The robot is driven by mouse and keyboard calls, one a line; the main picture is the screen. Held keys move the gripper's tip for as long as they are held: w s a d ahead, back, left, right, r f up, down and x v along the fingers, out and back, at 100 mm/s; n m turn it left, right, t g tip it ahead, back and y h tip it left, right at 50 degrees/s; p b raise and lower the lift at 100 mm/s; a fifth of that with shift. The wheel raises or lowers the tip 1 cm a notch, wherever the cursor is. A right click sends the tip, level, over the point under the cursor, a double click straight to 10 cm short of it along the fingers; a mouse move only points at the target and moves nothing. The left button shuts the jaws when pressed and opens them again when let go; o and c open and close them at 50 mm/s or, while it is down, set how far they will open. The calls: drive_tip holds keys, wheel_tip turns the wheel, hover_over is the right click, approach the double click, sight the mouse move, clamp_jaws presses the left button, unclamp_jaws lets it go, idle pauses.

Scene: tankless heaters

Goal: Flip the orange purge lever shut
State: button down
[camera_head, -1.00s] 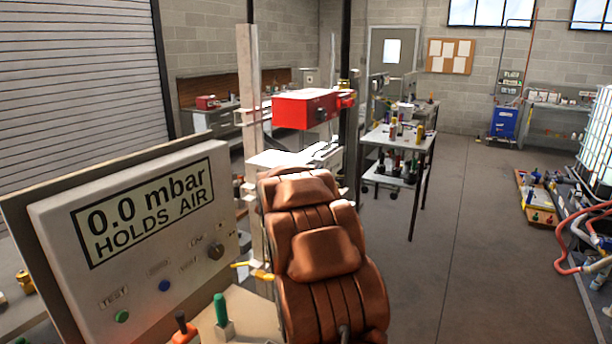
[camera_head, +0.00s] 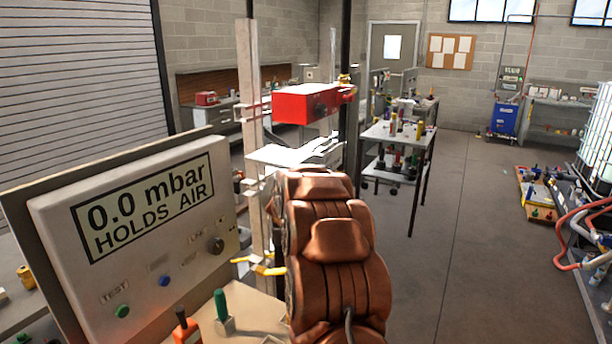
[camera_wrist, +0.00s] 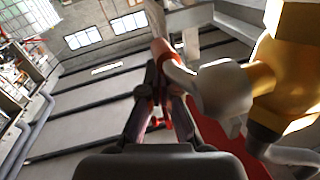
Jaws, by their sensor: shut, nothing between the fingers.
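In the wrist view an orange and pale lever (camera_wrist: 162,52) runs up from a grey valve body (camera_wrist: 222,92) beside a large brass-yellow fitting (camera_wrist: 290,70). My gripper (camera_wrist: 153,78) is shut and empty, its fingertips close to the lever's left side. I cannot tell whether they touch it. In the head view my brown arm hides my gripper. A yellow lever (camera_head: 262,267) shows just left of the arm. An orange-bodied handle (camera_head: 187,328) stands at the bottom, near a green handle (camera_head: 221,306).
A grey test panel (camera_head: 140,230) reading "0.0 mbar HOLDS AIR" stands at the left. A red box (camera_head: 305,104) is mounted behind my arm. A cart with bottles (camera_head: 398,135) stands farther back.

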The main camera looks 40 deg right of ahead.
idle(0.7)
drive_tip(key=v, duration=1.2)
idle(0.5)
